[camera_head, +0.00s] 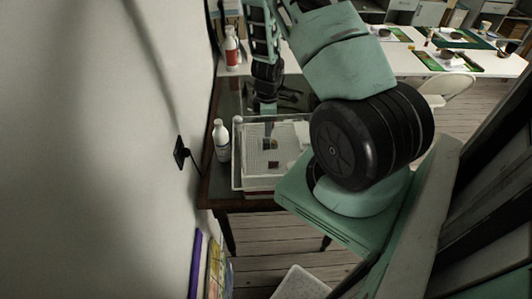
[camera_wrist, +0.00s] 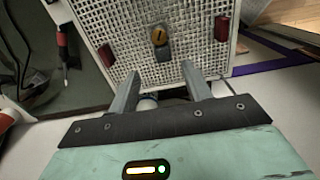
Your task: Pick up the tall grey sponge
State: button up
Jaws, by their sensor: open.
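My gripper (camera_wrist: 161,74) is open, with its two grey fingers apart and nothing seen between them. In the head view my gripper (camera_head: 268,128) hangs over the white mesh tray (camera_head: 240,178). In the wrist view the tray (camera_wrist: 120,14) lies beyond the fingertips. A small dark grey block (camera_wrist: 163,54) stands on the mesh just past the fingertips, roughly in line with the gap. It may be the grey sponge, but I cannot tell its height. Dark red blocks sit at the left (camera_wrist: 106,55) and right (camera_wrist: 221,27).
A white bottle (camera_head: 221,141) stands left of the tray on the dark table (camera_head: 222,190), near the wall. A red-and-white bottle (camera_head: 232,48) stands farther back. A red-handled tool (camera_wrist: 62,45) lies left of the tray. A white table (camera_head: 480,62) stands beyond.

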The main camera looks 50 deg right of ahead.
jog(key=f+b, duration=0.1)
jog(key=f, duration=0.1)
jog(key=f+b, duration=0.1)
jog(key=f, duration=0.2)
jog(key=f+b, duration=0.1)
jog(key=f, duration=0.1)
jog(key=shift+a+f, duration=0.3)
jog(key=shift+f, duration=0.05)
jog(key=shift+r, duration=0.1)
jog(key=c, duration=1.1)
